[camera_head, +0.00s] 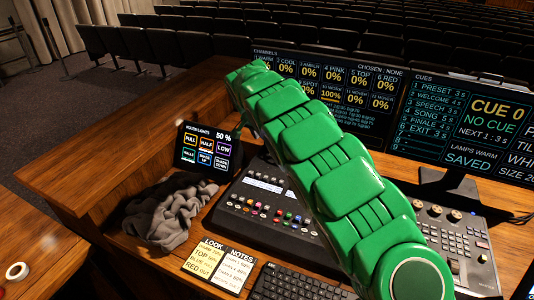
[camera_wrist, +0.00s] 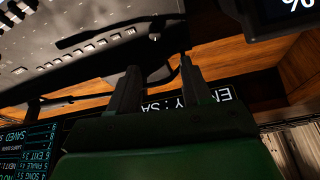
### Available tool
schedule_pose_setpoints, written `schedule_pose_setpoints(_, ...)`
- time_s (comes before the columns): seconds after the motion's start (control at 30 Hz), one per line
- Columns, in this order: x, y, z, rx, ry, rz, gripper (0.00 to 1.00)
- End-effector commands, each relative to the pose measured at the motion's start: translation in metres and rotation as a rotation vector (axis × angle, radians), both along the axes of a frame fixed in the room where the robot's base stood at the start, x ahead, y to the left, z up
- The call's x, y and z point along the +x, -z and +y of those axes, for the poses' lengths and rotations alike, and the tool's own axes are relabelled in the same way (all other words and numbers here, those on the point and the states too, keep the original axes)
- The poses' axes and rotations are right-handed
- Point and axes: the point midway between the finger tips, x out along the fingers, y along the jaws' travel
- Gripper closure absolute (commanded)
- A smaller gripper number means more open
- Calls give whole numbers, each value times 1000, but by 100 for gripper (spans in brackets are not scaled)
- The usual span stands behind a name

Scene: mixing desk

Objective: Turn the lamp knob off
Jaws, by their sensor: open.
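My green arm crosses the head view from lower right to upper centre; its far end hides my gripper there. In the wrist view my gripper (camera_wrist: 160,75) is open, its two dark fingers apart with nothing held between them. A thin dark stem (camera_wrist: 95,33) runs above the fingers to a small dark fitting (camera_wrist: 155,38) with a bright spot, just beyond the gap between the fingertips. It may be the lamp and its knob, but I cannot tell for sure. No clear lamp knob shows in the head view. I cannot tell whether the fingers touch anything.
A button console (camera_head: 265,208) stands on the wooden desk, with a touch panel (camera_head: 207,148) and a grey cloth (camera_head: 167,212) to its left. Cue monitors (camera_head: 455,125) stand behind. A second console (camera_head: 460,240) with knobs, a keyboard (camera_head: 295,284) and note cards (camera_head: 217,264) crowd the desk.

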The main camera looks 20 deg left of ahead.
Motion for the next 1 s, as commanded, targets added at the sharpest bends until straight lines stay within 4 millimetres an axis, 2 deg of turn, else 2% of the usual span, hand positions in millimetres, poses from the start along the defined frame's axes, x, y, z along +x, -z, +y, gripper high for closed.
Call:
schedule_pose_setpoints(0.13, -6, 14, -2, -7, 15, 15, 52)
schedule_pose_setpoints(0.37, -7, 21, -3, -9, 19, 21, 52)
schedule_pose_setpoints(0.57, -2, 36, -4, -10, 20, 23, 52)
schedule_pose_setpoints(1.0, 19, 83, -7, -7, 18, 21, 52)
